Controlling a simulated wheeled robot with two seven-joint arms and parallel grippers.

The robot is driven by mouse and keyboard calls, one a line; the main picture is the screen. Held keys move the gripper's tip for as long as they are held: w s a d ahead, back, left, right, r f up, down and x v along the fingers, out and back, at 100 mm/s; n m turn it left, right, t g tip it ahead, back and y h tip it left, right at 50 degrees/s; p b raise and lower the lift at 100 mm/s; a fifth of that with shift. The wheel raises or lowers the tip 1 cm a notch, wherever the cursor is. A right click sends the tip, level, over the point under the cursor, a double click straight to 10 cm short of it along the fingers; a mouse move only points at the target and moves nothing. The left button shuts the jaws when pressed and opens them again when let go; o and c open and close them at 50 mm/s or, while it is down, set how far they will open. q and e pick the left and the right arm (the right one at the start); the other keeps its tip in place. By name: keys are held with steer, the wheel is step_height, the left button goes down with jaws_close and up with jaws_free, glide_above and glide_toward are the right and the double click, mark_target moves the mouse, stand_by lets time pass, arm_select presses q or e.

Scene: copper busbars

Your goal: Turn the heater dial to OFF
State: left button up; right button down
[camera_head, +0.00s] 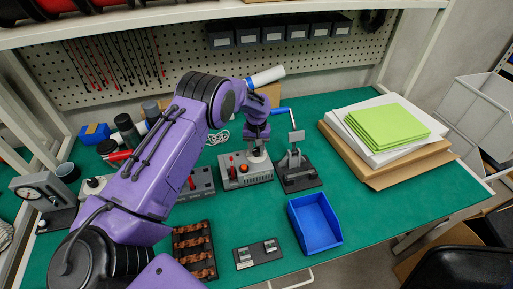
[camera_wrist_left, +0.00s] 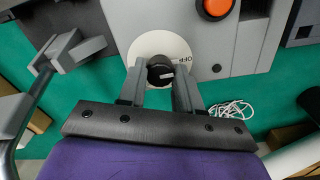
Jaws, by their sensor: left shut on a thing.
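The heater box (camera_head: 247,178) is a grey unit on the green bench, with an orange button (camera_wrist_left: 217,8). Its dial (camera_wrist_left: 160,71) is a black knob with a short white mark, on a round white plate (camera_wrist_left: 146,46). OFF is printed on the plate at the right of the knob in the left wrist view. The white mark lies on the knob's right side, roughly toward the lettering; exact alignment is hard to tell. My left gripper (camera_head: 257,152) is over the box, its fingers (camera_wrist_left: 160,80) shut on the dial knob from both sides. My right gripper is out of view.
A lever press (camera_head: 297,172) stands close right of the box, another grey unit (camera_head: 196,184) close left. A blue bin (camera_head: 315,223), a copper busbar tray (camera_head: 194,250) and a dark plate (camera_head: 257,253) lie in front. Green sheets (camera_head: 387,126) are stacked at right.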

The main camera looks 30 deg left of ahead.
mark_target(256, 150)
arm_select(q)
steer(key=shift+s+f, duration=0.1)
steer(key=shift+f, duration=0.1)
steer(key=o, duration=1)
steer(key=shift+o, duration=0.2)
steer(key=shift+r, duration=0.1)
step_height(256, 150, up, 10)
steer(key=b, duration=0.2)
steer(key=shift+w+r, duration=0.2)
steer(key=shift+r, duration=0.1)
